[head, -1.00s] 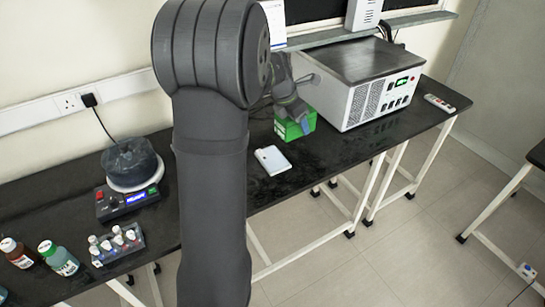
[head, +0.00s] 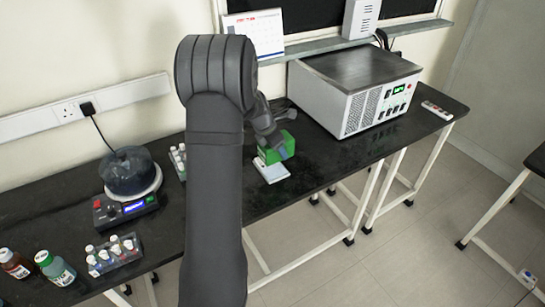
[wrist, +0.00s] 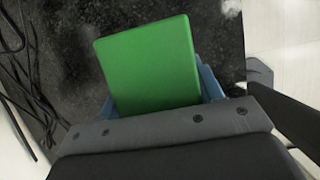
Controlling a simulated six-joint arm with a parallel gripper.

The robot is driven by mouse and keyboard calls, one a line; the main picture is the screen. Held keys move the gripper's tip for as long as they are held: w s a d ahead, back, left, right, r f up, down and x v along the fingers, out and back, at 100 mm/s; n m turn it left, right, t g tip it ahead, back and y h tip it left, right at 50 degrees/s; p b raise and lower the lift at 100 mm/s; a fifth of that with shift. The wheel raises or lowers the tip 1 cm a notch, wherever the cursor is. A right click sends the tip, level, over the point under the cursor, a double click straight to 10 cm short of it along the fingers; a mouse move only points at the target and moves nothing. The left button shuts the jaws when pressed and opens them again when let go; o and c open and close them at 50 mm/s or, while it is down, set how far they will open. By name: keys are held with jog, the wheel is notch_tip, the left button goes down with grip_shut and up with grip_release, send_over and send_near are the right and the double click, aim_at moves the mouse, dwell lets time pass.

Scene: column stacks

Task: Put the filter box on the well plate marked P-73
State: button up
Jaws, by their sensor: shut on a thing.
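The green filter box (head: 285,148) is held in my gripper (head: 272,143), tilted a little, over the back part of a flat white well plate (head: 272,173). I cannot tell whether the box touches the plate. No marking on the plate can be read. In the wrist view the green box (wrist: 150,65) fills the middle, with blue finger parts of my gripper (wrist: 160,92) showing at both its sides. The box hides the well plate in that view.
A large grey-and-white instrument (head: 355,90) stands to the right, with a small white device (head: 437,110) beyond it. To the left are a round-topped device (head: 130,180), a vial rack (head: 113,255) and bottles (head: 55,268). The bench's front edge is close to the plate.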

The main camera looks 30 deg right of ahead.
jog(key=shift+w+a+f, duration=0.2)
jog(key=shift+w+f, duration=0.2)
jog(key=shift+w, duration=0.1)
jog(key=shift+w+a+f, duration=0.2)
jog(key=shift+w+f, duration=0.15)
jog(key=shift+w, duration=0.15)
jog(key=shift+f, duration=1.85)
jog(key=shift+f, duration=0.2)
jog(key=o, duration=1)
jog(key=shift+o, duration=0.2)
jog(key=shift+r, duration=0.1)
jog(key=v, duration=1.2)
jog(key=shift+r, duration=0.1)
